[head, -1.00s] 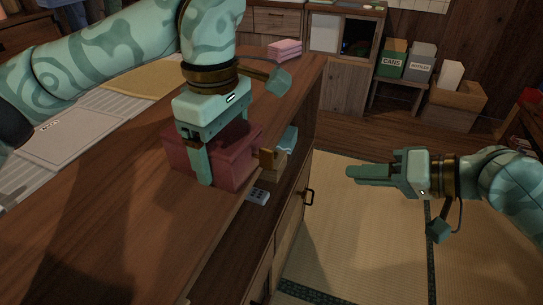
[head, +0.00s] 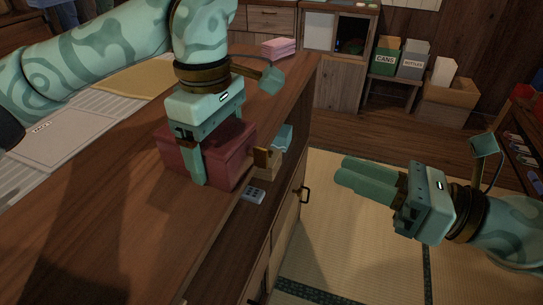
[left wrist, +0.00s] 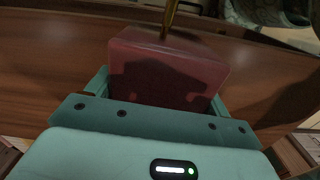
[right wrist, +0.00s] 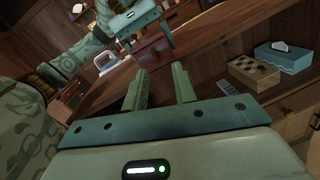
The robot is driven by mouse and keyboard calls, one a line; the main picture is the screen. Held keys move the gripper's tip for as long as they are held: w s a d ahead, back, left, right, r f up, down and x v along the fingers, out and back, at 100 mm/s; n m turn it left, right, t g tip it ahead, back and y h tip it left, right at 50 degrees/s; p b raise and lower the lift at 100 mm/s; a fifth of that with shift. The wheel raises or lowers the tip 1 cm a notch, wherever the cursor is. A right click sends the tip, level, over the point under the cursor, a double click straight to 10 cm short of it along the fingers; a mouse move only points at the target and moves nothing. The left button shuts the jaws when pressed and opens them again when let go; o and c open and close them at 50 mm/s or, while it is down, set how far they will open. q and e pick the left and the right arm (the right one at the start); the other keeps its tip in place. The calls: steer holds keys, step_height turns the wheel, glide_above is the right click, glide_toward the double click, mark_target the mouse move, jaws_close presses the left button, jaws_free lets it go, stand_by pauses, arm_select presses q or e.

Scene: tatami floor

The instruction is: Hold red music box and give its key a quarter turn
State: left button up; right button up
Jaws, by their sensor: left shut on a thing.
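The red music box (head: 232,158) sits on the wooden counter in the head view. My left gripper (head: 192,160) comes down over it from above, shut on its body with a finger on its near side. The box also fills the space between the fingers in the left wrist view (left wrist: 165,75). The brass-coloured key (head: 261,157) stands out from the box's right side; its stem shows in the left wrist view (left wrist: 169,16). My right gripper (head: 343,172) is open and empty, over the floor to the right, apart from the key. The box also shows in the right wrist view (right wrist: 152,50).
On a lower shelf beside the counter are a remote (head: 253,195), a wooden box with holes (right wrist: 253,73) and a blue tissue box (right wrist: 284,58). Pink cloths (head: 279,47) lie at the counter's far end. The tatami between the counter and my right gripper is clear.

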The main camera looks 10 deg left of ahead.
mark_target(261, 158)
steer(key=w+a+n+g, duration=0.1)
steer(key=a+n, duration=0.2)
steer(key=a, duration=0.9)
steer(key=shift+w+f+n, duration=0.3)
steer(key=shift+f+n, duration=0.1)
steer(key=shift+f, duration=0.05)
jaws_close()
